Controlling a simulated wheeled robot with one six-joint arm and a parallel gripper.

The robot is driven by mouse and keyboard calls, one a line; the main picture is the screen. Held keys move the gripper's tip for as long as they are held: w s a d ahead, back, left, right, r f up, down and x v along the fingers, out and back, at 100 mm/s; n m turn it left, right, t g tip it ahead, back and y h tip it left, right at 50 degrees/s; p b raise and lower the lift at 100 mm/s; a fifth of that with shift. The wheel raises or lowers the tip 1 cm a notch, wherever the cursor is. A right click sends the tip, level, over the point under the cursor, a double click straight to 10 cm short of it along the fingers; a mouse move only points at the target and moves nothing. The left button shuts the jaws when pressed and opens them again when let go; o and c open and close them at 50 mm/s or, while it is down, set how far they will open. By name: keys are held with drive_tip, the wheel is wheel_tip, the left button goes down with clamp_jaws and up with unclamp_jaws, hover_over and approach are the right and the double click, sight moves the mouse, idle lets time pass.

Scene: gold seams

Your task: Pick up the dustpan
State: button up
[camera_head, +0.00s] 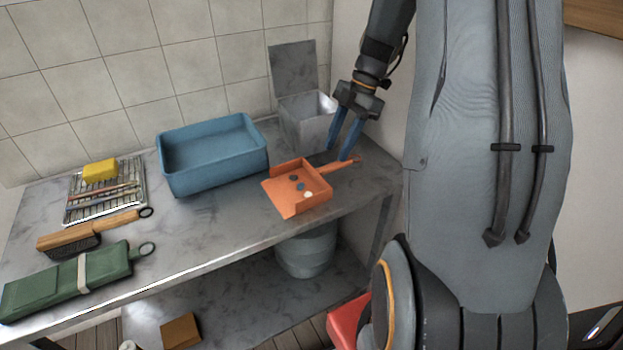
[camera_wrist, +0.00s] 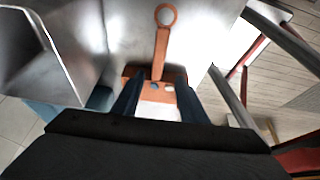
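The orange dustpan (camera_head: 283,203) lies on the metal counter near its right front edge, its handle (camera_head: 338,165) pointing right toward the wall. A few small dark and pale bits lie in its pan. My gripper (camera_head: 338,153) is pointed down over the handle, with its two blue fingers apart and nothing held. In the wrist view the dustpan (camera_wrist: 162,73) shows between the spread fingers (camera_wrist: 158,85), its ringed handle end at the top. The fingertips look close to the handle; I cannot tell whether they touch it. The front of the pan is hidden by my gripper body there.
A grey open-lidded bin (camera_head: 304,125) stands just behind the dustpan. A blue tub (camera_head: 212,180) is left of it. A wire rack (camera_head: 105,205) with a yellow sponge (camera_head: 100,170), a brush (camera_head: 110,224) and a green case (camera_head: 65,285) lie farther left. A bucket (camera_head: 306,255) is below.

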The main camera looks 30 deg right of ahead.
sight(329, 167)
drive_tip(key=p+x, duration=0.1)
drive_tip(key=x, duration=0.2)
drive_tip(key=p+x, duration=0.1)
drive_tip(key=x, duration=0.1)
drive_tip(key=shift+w+a+f, duration=0.1)
drive_tip(key=shift+w+f, duration=0.15)
drive_tip(key=shift+f, duration=0.25)
drive_tip(key=shift+f, duration=0.25)
idle(0.3)
clamp_jaws()
